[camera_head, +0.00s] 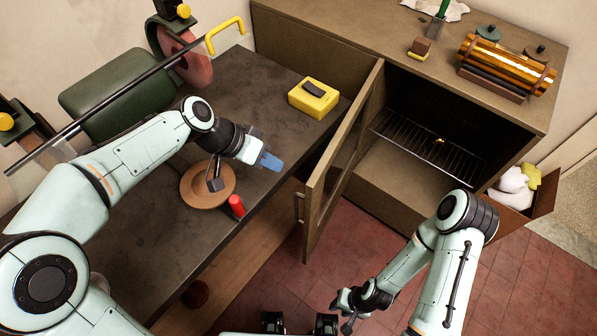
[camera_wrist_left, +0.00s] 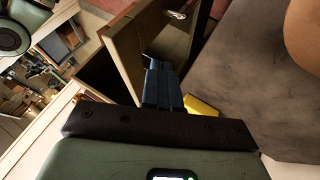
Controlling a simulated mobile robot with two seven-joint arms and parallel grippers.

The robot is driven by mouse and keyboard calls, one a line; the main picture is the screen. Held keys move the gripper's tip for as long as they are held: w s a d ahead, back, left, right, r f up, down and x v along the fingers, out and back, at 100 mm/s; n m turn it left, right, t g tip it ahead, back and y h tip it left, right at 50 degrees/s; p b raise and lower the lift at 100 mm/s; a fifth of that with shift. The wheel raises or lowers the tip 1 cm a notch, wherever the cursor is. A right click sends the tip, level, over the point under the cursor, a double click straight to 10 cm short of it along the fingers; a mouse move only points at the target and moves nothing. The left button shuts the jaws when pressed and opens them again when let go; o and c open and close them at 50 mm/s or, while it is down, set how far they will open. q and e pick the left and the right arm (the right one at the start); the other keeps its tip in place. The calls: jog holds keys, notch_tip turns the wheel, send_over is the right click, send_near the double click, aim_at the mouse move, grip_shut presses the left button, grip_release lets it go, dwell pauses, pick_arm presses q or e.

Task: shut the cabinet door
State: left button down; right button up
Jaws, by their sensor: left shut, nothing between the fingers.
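The cabinet (camera_head: 400,195) stands at the right with its brown framed door (camera_head: 342,150) swung wide open toward the workbench. A bar handle (camera_head: 299,207) is on the door's free edge. The dark inside with a wire rack (camera_head: 425,140) shows. My left gripper (camera_head: 268,161), with blue fingers, is shut and empty above the bench, left of the door and apart from it. In the left wrist view its fingers (camera_wrist_left: 162,85) are together, with a brown panel, seemingly the door (camera_wrist_left: 128,45), beyond them. My right gripper (camera_head: 345,310) is low at the bottom over the floor; its finger opening is unclear.
A yellow box (camera_head: 314,98) sits on the dark bench (camera_head: 125,235) near the door. A round wooden dish (camera_head: 205,194) and a red cylinder (camera_head: 236,206) are by my left gripper. A carton (camera_head: 540,195) with white items stands right of the cabinet. Red tiled floor (camera_head: 350,245) lies below the door.

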pick_arm(q)
jog(key=d+f, duration=0.3)
jog(key=d, duration=0.3)
jog(key=shift+s+f+p, duration=0.3)
jog(key=shift+s+p, duration=0.1)
jog(key=shift+d, duration=0.15)
